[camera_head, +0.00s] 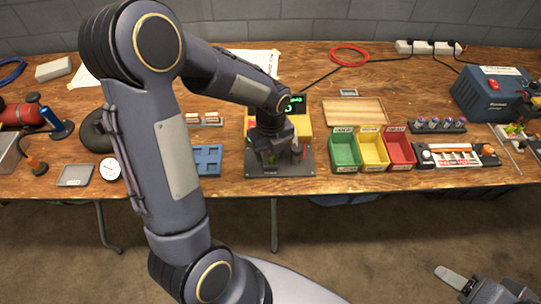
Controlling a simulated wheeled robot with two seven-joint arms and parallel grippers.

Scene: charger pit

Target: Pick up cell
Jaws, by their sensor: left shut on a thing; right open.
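My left gripper (283,154) points down over the dark base plate (300,168) of the yellow tester (305,115) with a green display. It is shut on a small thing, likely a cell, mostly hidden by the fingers. Whether that thing touches the tester, I cannot tell. Several cells (447,124) stand upright in a black holder (418,129) at the right of the table. My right gripper (482,284) is open and empty at the bottom right, below the table's front edge.
Green (345,166), yellow (375,165) and red (402,164) bins stand right of the tester. A blue tray (207,160) lies left of it. A wooden board (355,111) lies behind the bins. A blue machine (490,92) stands at the far right. My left arm hides part of the table.

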